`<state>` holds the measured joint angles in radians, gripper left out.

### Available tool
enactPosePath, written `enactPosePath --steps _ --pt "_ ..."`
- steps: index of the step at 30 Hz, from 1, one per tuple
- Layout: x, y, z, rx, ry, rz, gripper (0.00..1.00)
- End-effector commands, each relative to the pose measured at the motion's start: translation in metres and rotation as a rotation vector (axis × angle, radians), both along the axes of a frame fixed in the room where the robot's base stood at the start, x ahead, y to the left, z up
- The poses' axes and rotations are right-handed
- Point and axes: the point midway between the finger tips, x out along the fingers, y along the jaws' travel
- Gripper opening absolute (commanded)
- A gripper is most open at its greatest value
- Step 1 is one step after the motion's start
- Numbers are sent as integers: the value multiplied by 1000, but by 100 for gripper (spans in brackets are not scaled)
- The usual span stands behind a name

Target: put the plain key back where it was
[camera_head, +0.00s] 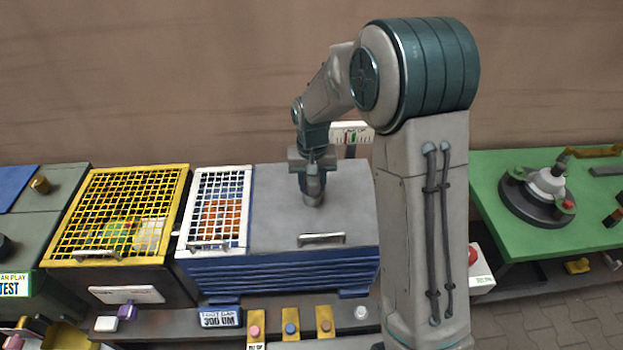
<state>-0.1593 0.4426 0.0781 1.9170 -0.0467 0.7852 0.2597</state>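I cannot make out the plain key with certainty.
A yellow mesh lid (117,263) and a white mesh lid (192,244) cover bins on the left. A sign (219,318) reads "300 UM". A green table (505,240) with a round dark fixture (530,207) stands right. My arm hides the space between cabinet and table.

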Motion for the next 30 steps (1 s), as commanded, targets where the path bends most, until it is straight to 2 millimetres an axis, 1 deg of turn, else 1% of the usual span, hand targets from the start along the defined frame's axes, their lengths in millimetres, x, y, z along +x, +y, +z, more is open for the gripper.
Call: enactPosePath --steps 7,11,12,14,24,27,30 --pt "1 0 -1 0 -3 0 0" --pt "0 0 -5 0 -3 0 0" --pt "0 0 -5 0 -2 0 42" --pt "0 0 -4 0 -1 0 58" --pt "0 0 -1 0 -2 0 58" --pt "1 0 7 0 -4 0 58" --pt "1 0 24 1 -7 0 58"
